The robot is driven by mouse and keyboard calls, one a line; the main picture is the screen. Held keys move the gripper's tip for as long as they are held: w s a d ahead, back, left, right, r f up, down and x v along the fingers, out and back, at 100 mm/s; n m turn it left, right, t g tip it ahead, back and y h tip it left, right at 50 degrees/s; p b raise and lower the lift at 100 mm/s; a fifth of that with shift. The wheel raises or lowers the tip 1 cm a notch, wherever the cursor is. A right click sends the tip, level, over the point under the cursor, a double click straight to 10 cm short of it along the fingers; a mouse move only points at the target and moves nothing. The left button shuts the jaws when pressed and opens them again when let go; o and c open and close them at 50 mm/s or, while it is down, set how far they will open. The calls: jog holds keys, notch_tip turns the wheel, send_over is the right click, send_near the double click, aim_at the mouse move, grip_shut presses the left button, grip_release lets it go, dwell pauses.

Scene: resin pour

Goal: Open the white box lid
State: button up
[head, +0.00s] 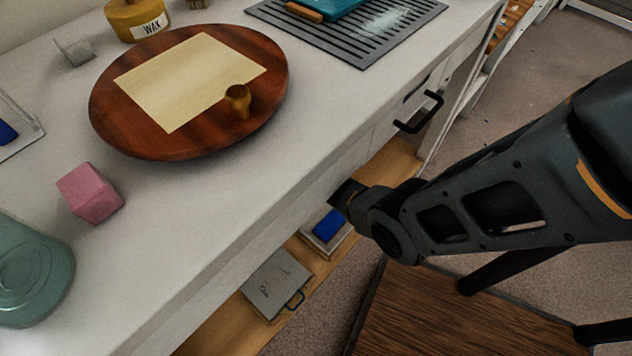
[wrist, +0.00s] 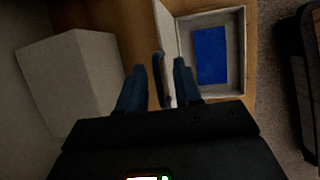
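In the wrist view a white box (wrist: 241,52) stands open on a wooden shelf, with a blue item (wrist: 211,55) inside. Its lid (wrist: 169,32) stands up at the box's left side, seen nearly edge-on, with a dark handle (wrist: 158,78) on its left face. My gripper (wrist: 157,82) is open, with one finger on each side of the handle and lid; contact is unclear. In the head view the open box (head: 318,248) with its blue item (head: 329,224) is low under the table, partly hidden by my gripper (head: 338,200).
A grey-white case with a dark handle (head: 274,284) lies beside it on the low shelf (head: 222,327). The table edge overhangs the shelf. A pale block (wrist: 70,82) is left in the wrist view. A wooden stool (head: 440,318) stands below my arm.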

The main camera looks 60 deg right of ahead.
jog(key=s+a+r+p, duration=0.1)
jog(key=a+r, duration=0.1)
jog(key=a, duration=1.1)
jog(key=shift+p, duration=0.35)
